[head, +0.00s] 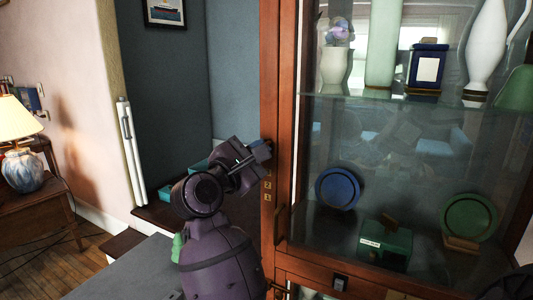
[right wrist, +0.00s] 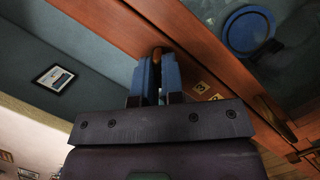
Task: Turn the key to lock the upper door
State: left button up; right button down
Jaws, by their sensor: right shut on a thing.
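The upper door (head: 284,120) of the cabinet is a reddish wood frame around glass, and it looks closed. My right gripper (head: 266,146) is at the door's left frame edge. In the right wrist view its blue fingers (right wrist: 156,82) are shut on the key (right wrist: 157,51), a small brownish piece between the fingertips against the wood. The fingers hide most of the key, so I cannot tell its turn angle. The keyhole is hidden. My left gripper is not in view.
Small number tags (head: 268,185) sit on the frame just below my gripper. Behind the glass are a blue plate (head: 337,189), a green plate (head: 469,217), a green box (head: 384,244) and vases. A lamp (head: 22,165) stands on a side table at left.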

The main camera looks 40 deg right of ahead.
jog(key=m+g+b, duration=0.1)
jog(key=m+b, duration=0.1)
jog(key=m, duration=0.2)
jog(key=m+y+b, duration=0.1)
jog(key=m+b, duration=0.2)
jog(key=m, duration=0.1)
jog(key=shift+w+g+b, duration=0.15)
jog(key=shift+g+b, duration=0.2)
jog(key=shift+g, duration=0.05)
jog(key=shift+r+m+b, duration=0.1)
jog(key=shift+m+b, duration=0.45)
jog(key=shift+m, duration=0.45)
jog(key=shift+r, duration=0.3)
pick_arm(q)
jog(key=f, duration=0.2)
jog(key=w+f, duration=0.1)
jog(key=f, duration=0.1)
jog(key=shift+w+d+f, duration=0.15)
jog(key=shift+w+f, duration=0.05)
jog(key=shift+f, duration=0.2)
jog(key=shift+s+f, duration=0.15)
